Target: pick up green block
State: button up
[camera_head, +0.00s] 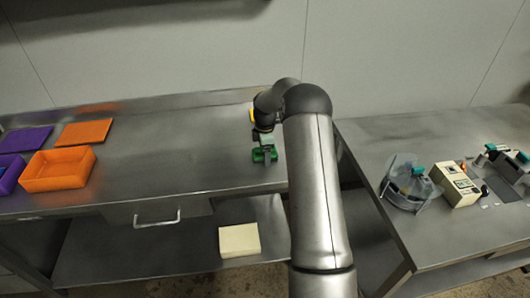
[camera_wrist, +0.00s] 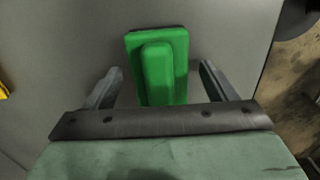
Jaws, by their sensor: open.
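The green block (camera_wrist: 172,62) lies on the steel table in the wrist view, with a narrower raised part along its middle. My gripper (camera_wrist: 160,80) is open, with one finger on each side of the block's near part and visible gaps between the fingers and the block. The block's near end is hidden behind the gripper's dark edge. In the head view the green block (camera_head: 259,156) shows below my gripper (camera_head: 265,146), near the table's right end. I cannot tell how high the fingertips are above the table.
An orange bin (camera_head: 58,170) and an orange lid (camera_head: 84,132) sit at the table's left, beside a purple bin (camera_head: 9,172) and purple lid (camera_head: 25,140). A gap separates the right table, which holds a round clear device (camera_head: 408,185). The middle of my table is clear.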

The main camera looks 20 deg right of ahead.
jog(key=c, duration=1.1)
jog(key=shift+r, duration=0.6)
jog(key=s+a+r+b, duration=0.3)
jog(key=a+r+b, duration=0.2)
jog(key=a+r, duration=0.6)
jog(key=shift+s+a+r, duration=0.35)
jog(key=shift+a+r, duration=0.05)
jog(key=shift+a, duration=0.85)
